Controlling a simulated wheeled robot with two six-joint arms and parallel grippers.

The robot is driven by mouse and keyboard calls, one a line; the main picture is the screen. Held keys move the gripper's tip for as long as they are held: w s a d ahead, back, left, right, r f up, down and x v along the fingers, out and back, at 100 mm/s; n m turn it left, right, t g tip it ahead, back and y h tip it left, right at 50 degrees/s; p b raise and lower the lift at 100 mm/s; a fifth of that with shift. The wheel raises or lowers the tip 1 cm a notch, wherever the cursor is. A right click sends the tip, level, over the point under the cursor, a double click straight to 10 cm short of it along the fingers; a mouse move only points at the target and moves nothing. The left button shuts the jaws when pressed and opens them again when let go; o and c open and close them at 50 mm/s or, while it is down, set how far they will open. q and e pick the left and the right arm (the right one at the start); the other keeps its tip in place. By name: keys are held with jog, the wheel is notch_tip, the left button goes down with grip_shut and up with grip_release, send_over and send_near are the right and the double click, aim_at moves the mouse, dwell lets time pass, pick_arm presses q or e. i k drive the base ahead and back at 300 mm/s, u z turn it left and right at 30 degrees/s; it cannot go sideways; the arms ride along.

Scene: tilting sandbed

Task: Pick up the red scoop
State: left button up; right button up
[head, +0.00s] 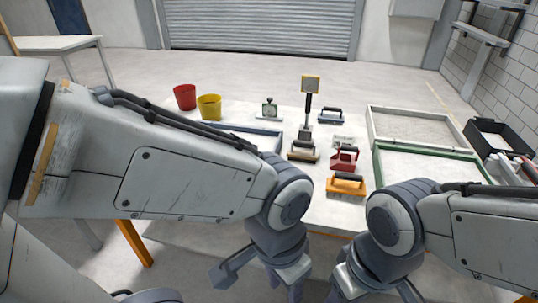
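The red scoop (344,160) stands on the white table in the head view, right of centre, with a dark handle on top. It sits just behind an orange tool with a black handle (346,187). My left gripper (262,283) is at the bottom centre, in front of the table, with its fingers apart and nothing between them. My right gripper (374,294) is at the bottom edge, to the right of the left one. Its fingers look spread, though their tips are cut off by the frame. Both grippers are well short of the scoop and apart from it.
A blue tool (330,115) is behind. Green-rimmed (378,165) and white-rimmed (372,122) sand trays lie right. Red (185,97) and yellow (209,107) buckets stand far left.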

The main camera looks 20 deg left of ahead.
aim_at(345, 156)
jog(key=u, duration=0.3)
jog(key=i, duration=1.1)
jog(key=u, duration=0.25)
